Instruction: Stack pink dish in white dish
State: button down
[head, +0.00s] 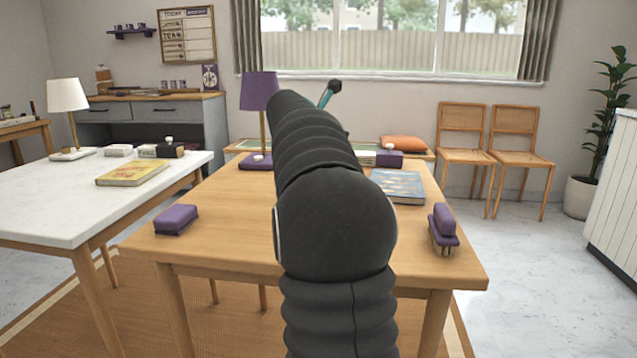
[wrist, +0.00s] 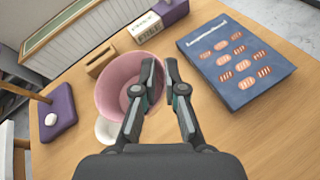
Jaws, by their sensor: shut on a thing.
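The pink dish (wrist: 116,90) shows in the wrist view, left of my fingers and above the wooden table. My gripper (wrist: 161,68) is shut on its right rim; the dish looks tilted. The white dish (wrist: 106,131) is just below it in the picture, mostly covered by the pink dish and my left finger. I cannot tell whether the two dishes touch. In the head view my arm hides both dishes and my gripper.
A blue book (wrist: 240,62) lies right of my gripper. A purple lamp base (wrist: 57,115) is at left. A small wooden box (wrist: 102,58) and a white box (wrist: 145,27) stand behind. Purple-topped items (head: 176,219) (head: 444,230) sit near the table's front corners.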

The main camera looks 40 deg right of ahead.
jog(key=shift+n+t, duration=0.3)
jog(key=shift+n, duration=0.1)
jog(key=w+a+f, duration=0.1)
jog(key=w+f, duration=0.1)
jog(key=w, duration=0.1)
jog(key=w+f, duration=0.1)
jog(key=w, duration=0.3)
jog(key=w+a+f+b, duration=0.1)
jog(key=w+f, duration=0.1)
jog(key=w, duration=0.1)
jog(key=shift+w+a+f, duration=0.2)
jog(key=shift+a+f, duration=0.1)
jog(key=shift+a, duration=0.05)
jog(key=shift+w+f+b, duration=0.1)
jog(key=shift+f+b, duration=0.75)
jog(key=shift+f, duration=1.15)
jog(key=shift+f, duration=0.15)
jog(key=shift+f, duration=0.3)
jog(key=shift+f, duration=0.2)
jog(key=c, duration=1.2)
grip_release()
jog(key=shift+f, duration=0.1)
jog(key=shift+c, duration=0.2)
